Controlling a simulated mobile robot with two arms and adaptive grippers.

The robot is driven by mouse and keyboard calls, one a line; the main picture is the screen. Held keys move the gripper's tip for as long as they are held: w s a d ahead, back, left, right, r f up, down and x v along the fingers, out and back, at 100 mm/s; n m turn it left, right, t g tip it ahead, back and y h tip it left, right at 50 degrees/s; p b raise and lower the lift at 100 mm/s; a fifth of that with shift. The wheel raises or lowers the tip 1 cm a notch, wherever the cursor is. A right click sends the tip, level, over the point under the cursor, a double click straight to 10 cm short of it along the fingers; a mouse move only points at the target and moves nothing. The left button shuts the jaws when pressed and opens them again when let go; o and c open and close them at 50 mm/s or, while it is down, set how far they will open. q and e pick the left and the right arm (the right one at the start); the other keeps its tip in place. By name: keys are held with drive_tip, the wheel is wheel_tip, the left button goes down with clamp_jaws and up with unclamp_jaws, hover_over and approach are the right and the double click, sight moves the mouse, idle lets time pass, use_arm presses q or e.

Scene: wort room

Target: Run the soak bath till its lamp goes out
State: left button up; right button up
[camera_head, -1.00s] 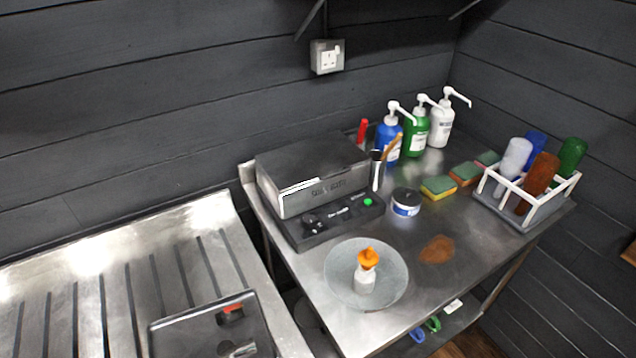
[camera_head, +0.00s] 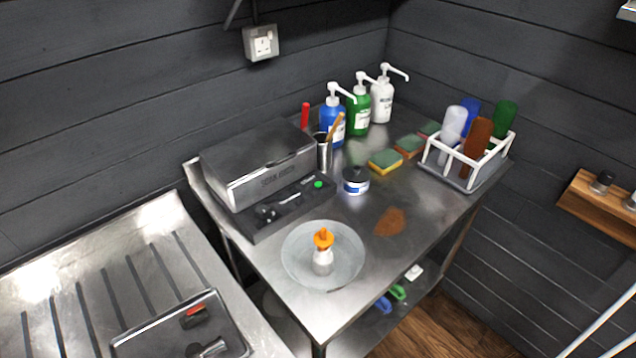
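The soak bath (camera_head: 262,165) is a grey metal box with a closed lid, at the left back of the steel table. Its label is on the front face. A dark control panel (camera_head: 290,208) runs along its front, with a small knob or lever (camera_head: 266,212) at the left and a lit green lamp (camera_head: 318,184) at the right. Neither of my grippers shows in the view.
On the steel table (camera_head: 345,295) stand a round grey dish (camera_head: 300,270) with an orange-topped bottle (camera_head: 323,256), a tin (camera_head: 355,181), sponges (camera_head: 385,162), pump bottles (camera_head: 332,122) and a bottle rack (camera_head: 462,185). A brown stain (camera_head: 390,221) marks the top. A draining board (camera_head: 90,265) is at left.

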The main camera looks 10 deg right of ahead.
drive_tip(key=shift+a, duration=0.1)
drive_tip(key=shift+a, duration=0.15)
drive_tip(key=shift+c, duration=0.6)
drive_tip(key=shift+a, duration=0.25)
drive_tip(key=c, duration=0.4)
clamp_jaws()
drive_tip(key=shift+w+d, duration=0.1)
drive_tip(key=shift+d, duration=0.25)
